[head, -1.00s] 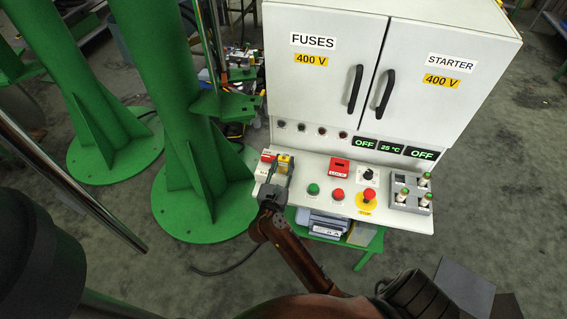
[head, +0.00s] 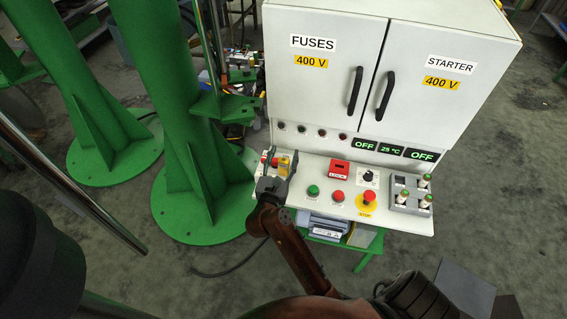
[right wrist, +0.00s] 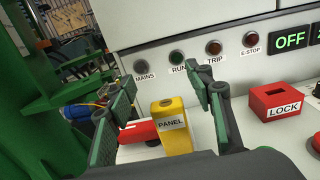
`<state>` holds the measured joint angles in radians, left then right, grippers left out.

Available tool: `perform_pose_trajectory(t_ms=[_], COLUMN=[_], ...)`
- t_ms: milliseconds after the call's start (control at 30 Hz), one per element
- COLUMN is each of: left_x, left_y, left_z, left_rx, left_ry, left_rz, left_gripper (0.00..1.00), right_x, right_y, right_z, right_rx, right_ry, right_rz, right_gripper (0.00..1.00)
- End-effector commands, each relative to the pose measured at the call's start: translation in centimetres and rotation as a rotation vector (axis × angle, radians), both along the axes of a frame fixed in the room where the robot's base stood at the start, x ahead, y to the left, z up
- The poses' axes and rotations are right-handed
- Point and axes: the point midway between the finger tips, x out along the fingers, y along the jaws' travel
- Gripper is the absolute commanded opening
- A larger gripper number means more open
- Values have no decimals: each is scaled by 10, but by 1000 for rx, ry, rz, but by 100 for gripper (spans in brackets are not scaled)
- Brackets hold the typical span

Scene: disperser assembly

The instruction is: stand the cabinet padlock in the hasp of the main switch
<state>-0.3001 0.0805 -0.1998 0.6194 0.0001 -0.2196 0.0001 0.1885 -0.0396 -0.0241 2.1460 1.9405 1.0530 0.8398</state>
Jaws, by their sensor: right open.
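The yellow padlock (right wrist: 174,125), labelled PANEL, stands upright on the cabinet's sloping panel. It also shows in the head view (head: 284,165). The red handle of the main switch (right wrist: 138,132) lies close beside it on the left; my fingers partly cover it in the head view. I cannot tell whether the padlock sits in the hasp, as that join is hidden. My right gripper (right wrist: 165,97) is open, with one finger on each side of the padlock and visible gaps between. My left gripper is not in view.
A red box labelled LOCK (head: 339,169) stands to the right, near green and red buttons and a red stop knob (head: 368,196). A grey tray (head: 410,195) with several fuse-like parts is at the right end. A green column (head: 170,100) rises close on the left.

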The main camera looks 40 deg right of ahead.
Motion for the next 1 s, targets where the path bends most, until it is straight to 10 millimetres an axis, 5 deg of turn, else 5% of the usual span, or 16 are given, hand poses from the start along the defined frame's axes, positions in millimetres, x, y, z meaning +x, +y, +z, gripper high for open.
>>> perform_pose_trajectory(t_ms=[300,1000], left_x=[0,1], left_y=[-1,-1], left_z=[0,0], left_rx=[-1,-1], left_ry=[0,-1], left_rz=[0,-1], left_gripper=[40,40], right_x=[0,-2], right_y=[0,-2], right_z=[41,50], right_rx=[1,-48], right_ry=[-1,-2], right_rz=[0,2], right_gripper=[48,48])
